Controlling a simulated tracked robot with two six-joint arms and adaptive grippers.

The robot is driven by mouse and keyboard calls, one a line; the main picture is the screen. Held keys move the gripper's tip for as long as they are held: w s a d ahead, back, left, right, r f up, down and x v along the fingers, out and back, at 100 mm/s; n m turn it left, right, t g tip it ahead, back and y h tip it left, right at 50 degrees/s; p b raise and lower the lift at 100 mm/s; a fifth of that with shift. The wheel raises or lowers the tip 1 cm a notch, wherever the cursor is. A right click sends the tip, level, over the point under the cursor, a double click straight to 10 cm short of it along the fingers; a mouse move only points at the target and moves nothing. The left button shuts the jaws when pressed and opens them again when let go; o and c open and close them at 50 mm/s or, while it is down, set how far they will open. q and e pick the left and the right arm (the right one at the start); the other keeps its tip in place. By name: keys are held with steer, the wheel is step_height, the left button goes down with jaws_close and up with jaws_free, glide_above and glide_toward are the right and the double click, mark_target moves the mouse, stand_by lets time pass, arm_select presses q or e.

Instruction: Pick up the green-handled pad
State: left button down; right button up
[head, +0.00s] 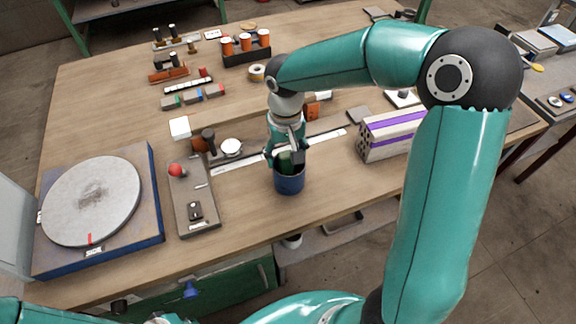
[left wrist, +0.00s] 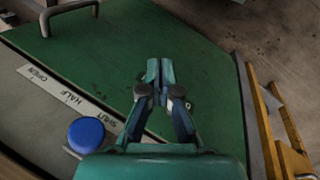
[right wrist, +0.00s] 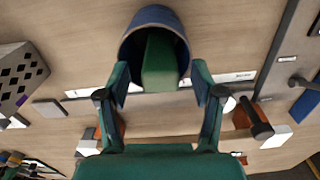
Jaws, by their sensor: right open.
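A blue cup (head: 289,184) stands near the table's front edge with a green block (head: 285,161) in it. In the right wrist view the green block (right wrist: 163,62) sticks out of the blue cup (right wrist: 135,48). I cannot tell whether it is a pad's handle. My right gripper (right wrist: 161,84) is open, its fingers either side of the cup mouth; in the head view it (head: 287,155) covers part of the cup. Small grey blocks with green (head: 170,103), blue and red parts lie farther back left. My left gripper (left wrist: 159,72) is shut and empty over a green surface.
A round grey plate (head: 92,201) on a blue-edged base stands at the left. A grey board (head: 194,200) with a red knob lies left of the cup. A pale box with purple stripes (head: 391,134) stands to the right. Bare wood lies in front of the cup.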

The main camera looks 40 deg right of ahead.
jaws_close()
stand_by(0.4)
